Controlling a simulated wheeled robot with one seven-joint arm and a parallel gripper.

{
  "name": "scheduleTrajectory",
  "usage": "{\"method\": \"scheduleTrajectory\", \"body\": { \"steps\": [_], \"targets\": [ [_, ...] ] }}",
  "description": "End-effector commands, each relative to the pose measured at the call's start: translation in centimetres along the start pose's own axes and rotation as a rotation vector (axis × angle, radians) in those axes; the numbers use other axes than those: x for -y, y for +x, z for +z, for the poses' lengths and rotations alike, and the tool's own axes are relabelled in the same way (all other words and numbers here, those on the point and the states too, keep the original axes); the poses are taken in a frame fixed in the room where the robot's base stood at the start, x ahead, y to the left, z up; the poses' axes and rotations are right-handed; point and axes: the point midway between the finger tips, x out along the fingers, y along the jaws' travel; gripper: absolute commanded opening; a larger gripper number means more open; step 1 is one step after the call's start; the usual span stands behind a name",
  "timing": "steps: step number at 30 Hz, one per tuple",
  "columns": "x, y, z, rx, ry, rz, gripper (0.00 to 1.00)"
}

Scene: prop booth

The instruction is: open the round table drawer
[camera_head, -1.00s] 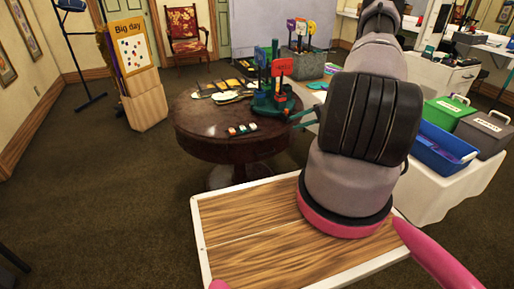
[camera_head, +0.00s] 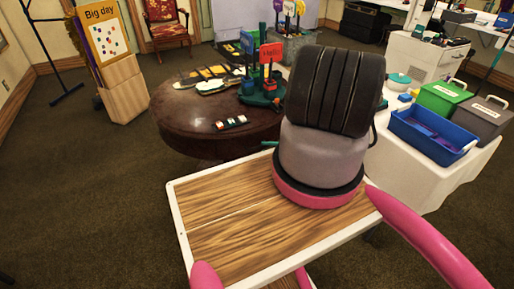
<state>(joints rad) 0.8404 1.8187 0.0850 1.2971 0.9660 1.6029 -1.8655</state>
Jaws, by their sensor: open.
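The round table (camera_head: 176,108) is dark, polished wood and stands left of centre, beyond my tray. Its front apron is in shadow, and I cannot make out a drawer front or handle on it. My arm stands up from the tray and hides the table's right side. Of my gripper (camera_head: 268,144), only a small teal part shows, low at the left of the arm near the table's front right edge. The jaws are open, with nothing seen between them. Whether the gripper touches the table is hidden.
On the table are a green stand with signs (camera_head: 262,92), flat packets (camera_head: 207,82) and a small row of blocks (camera_head: 230,123). A white-clothed table (camera_head: 420,175) at right holds a blue bin (camera_head: 432,136) and a green box (camera_head: 443,96). Carpet is clear at left.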

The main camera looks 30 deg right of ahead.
Motion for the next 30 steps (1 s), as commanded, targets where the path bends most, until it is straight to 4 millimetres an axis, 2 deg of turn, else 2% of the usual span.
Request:
{"method": "scheduleTrajectory", "body": {
  "steps": [3, 9, 20, 21, 24, 30],
  "targets": [
    [0.0, 2.3, 0.1, 0.005, -0.001, 0.001, 0.45],
    [0.0, 4.6, 0.0, 0.002, 0.000, 0.001, 0.45],
    [0.0, 5.2, 0.0, 0.001, 0.000, 0.001, 0.45],
    [0.0, 5.2, 0.0, 0.001, 0.001, 0.001, 0.37],
    [0.0, 5.2, 0.0, 0.001, 0.001, 0.001, 0.00],
    [0.0, 5.2, 0.0, 0.001, 0.001, 0.001, 0.00]
  ]
}}
